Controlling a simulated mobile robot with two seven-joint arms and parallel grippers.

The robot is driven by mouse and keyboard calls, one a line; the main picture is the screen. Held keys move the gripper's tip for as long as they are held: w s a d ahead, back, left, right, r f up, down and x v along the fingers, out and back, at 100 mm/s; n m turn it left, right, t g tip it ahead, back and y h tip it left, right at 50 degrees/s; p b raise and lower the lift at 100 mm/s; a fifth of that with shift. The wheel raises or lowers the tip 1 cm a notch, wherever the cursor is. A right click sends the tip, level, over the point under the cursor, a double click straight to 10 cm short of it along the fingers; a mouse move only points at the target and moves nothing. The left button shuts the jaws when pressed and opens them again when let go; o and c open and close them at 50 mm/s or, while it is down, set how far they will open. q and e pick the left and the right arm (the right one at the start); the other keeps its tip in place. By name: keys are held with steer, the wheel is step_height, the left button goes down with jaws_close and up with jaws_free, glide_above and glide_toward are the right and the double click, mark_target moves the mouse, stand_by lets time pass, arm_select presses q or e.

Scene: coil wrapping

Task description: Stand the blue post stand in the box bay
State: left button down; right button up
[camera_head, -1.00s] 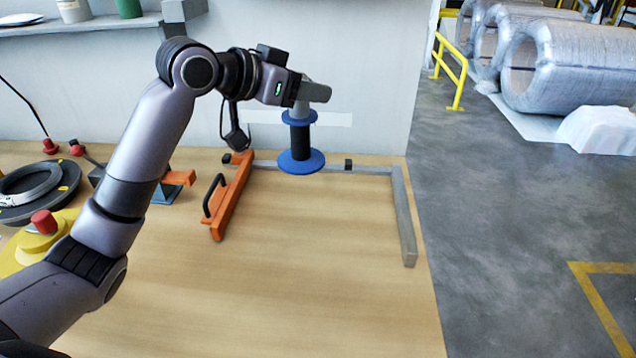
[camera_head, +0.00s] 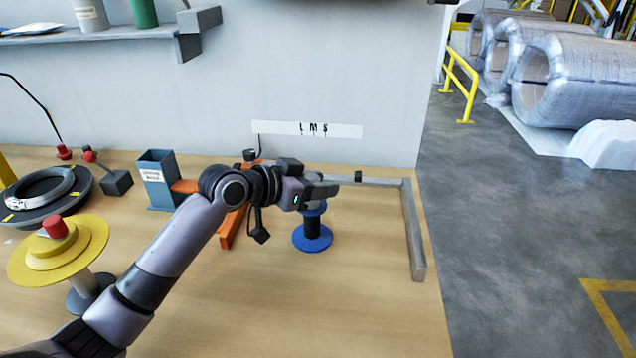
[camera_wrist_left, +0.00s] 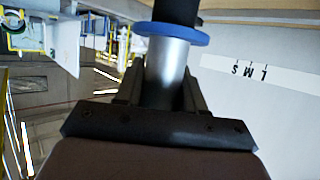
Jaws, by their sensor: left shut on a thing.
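The blue post stand (camera_head: 312,238) has a blue disc base, a black post and a smaller blue flange in the head view. My left gripper (camera_head: 325,190) is shut on its top end and holds it upright. In the left wrist view my fingers (camera_wrist_left: 158,90) close around the grey shaft, beside the blue flange (camera_wrist_left: 172,34). I cannot tell whether the base touches the table. The stand is inside the bay framed by an orange side bar (camera_head: 230,228), a grey back rail (camera_head: 378,181) and a grey right rail (camera_head: 414,235). My forearm hides part of the orange bar.
A wall strip marked L M S (camera_head: 308,129) is behind the bay. A blue-grey holder (camera_head: 157,180), a black ring tray (camera_head: 42,195) and a yellow round stand (camera_head: 58,250) are at left. Bare wood (camera_head: 340,310) lies in front.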

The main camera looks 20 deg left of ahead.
arm_select(q)
steer(key=c, duration=0.7)
jaws_free()
steer(key=shift+r, duration=0.2)
steer(key=shift+s+a, duration=0.2)
steer(key=v, duration=1.1)
steer(key=shift+s+b, duration=0.2)
steer(key=shift+b, duration=0.2)
